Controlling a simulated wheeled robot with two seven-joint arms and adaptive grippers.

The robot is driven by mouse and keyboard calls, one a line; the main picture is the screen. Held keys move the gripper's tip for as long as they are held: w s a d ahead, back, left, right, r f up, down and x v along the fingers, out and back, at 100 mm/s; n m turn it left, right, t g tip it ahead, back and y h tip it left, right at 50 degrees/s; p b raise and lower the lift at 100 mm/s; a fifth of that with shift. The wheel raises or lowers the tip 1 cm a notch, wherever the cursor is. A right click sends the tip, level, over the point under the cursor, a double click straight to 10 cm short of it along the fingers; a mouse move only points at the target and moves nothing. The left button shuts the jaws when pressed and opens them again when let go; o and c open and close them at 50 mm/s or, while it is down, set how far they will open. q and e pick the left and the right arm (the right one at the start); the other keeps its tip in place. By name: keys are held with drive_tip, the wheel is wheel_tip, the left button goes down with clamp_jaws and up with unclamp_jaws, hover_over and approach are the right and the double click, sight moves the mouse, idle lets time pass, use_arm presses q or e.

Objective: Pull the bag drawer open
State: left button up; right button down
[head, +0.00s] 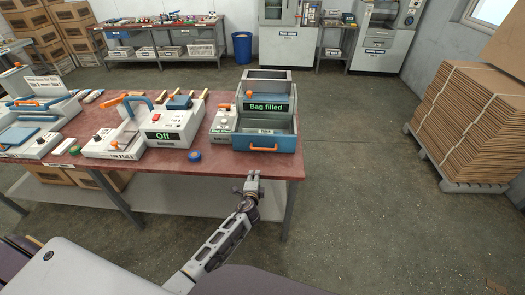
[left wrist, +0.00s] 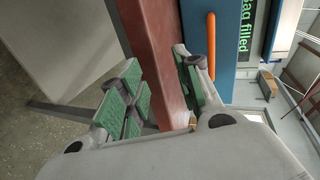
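The bag machine stands at the right end of the red table, with a lit "Bag filled" sign (head: 266,106). Below the sign is its blue-fronted bag drawer (head: 285,144), with an orange handle (head: 262,149) low on the front. I cannot tell how far the drawer is out. My left gripper (head: 252,181) is just off the table's front edge, below and apart from the handle. In the left wrist view its green-padded fingers (left wrist: 160,95) are spread and empty. The orange handle (left wrist: 211,38) shows there beyond the right finger. My right gripper is out of view.
The red table (head: 222,172) has its front edge close to my left gripper. A sealing machine showing "Off" (head: 163,135) and a blue roll (head: 194,156) are left of the bag machine. The floor (head: 350,185) to the right is clear up to a cardboard pallet (head: 470,125).

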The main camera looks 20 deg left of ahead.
use_arm(q)
wheel_tip(320, 180, up, 7)
drive_tip(key=w+d+t, duration=0.1)
drive_tip(key=shift+w+d+r+m+y, duration=0.2)
drive_tip(key=shift+w+m+y, duration=0.1)
drive_tip(key=shift+m, duration=0.1)
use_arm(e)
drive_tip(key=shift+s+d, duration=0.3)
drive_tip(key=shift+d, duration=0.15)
use_arm(q)
drive_tip(key=shift+w, duration=0.1)
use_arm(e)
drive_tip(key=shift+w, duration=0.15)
